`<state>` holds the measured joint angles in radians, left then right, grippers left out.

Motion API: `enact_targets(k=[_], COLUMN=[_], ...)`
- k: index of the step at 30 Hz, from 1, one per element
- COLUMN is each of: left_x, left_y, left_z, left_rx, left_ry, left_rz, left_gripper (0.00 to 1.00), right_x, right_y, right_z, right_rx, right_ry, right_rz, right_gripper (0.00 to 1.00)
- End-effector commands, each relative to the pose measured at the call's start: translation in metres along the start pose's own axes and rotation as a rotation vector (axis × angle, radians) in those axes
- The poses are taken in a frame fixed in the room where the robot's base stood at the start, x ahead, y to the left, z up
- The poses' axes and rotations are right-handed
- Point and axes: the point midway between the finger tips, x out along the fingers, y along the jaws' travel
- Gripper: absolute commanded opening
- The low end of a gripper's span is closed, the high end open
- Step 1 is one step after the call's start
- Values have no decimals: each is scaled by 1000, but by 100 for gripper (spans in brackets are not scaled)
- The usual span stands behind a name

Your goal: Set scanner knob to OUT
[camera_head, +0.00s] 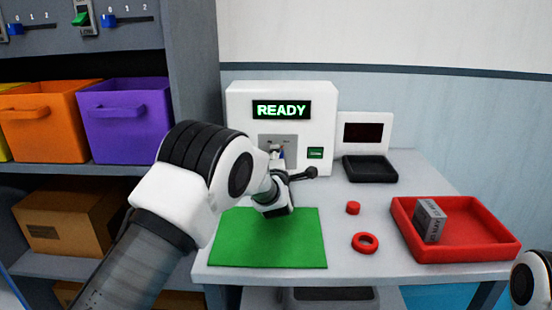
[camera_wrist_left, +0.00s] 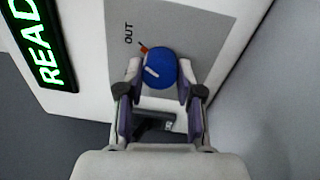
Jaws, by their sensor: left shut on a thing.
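The scanner (camera_head: 240,115) is a white box with a lit green READY display (camera_head: 281,110), standing at the back of the table. Its blue round knob (camera_wrist_left: 160,65) sits on a grey panel (camera_wrist_left: 195,35), with a white line on its face. An OUT label (camera_wrist_left: 128,33) and a small orange-red mark (camera_wrist_left: 143,49) lie beside the knob's edge. My left gripper (camera_wrist_left: 156,84) is shut on the knob, one finger on each side. In the head view, my left gripper (camera_head: 279,152) largely hides the knob. My right gripper is out of view.
A green mat (camera_head: 290,245) lies in front of the scanner. A red tray (camera_head: 480,238) with a grey box (camera_head: 430,220), a red ring (camera_head: 365,242) and a small red piece (camera_head: 353,208) are at right. A black scale-like device (camera_head: 370,168) stands beside the scanner.

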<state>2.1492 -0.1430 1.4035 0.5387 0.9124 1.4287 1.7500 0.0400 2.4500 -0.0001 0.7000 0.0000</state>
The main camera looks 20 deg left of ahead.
Motion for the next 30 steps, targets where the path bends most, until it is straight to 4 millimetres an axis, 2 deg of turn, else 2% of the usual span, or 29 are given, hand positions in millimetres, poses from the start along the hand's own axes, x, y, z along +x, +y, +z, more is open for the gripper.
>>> enact_targets(k=[7, 20, 21, 22, 30], left_x=[-1, -1, -1, -1, 0], left_y=[-2, -3, -3, -3, -1], left_z=[1, 1, 1, 1, 0], left_rx=[63, 71, 71, 71, 68], left_ry=[-5, -5, -5, -5, -4], left_rz=[-3, -5, -5, -5, -2], left_gripper=[1, 1, 50, 60, 61], right_x=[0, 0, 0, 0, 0], right_y=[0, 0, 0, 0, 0], right_z=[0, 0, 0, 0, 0], right_rx=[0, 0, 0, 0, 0], right_ry=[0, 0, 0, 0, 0], right_rz=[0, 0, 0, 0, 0], right_gripper=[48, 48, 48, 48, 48])
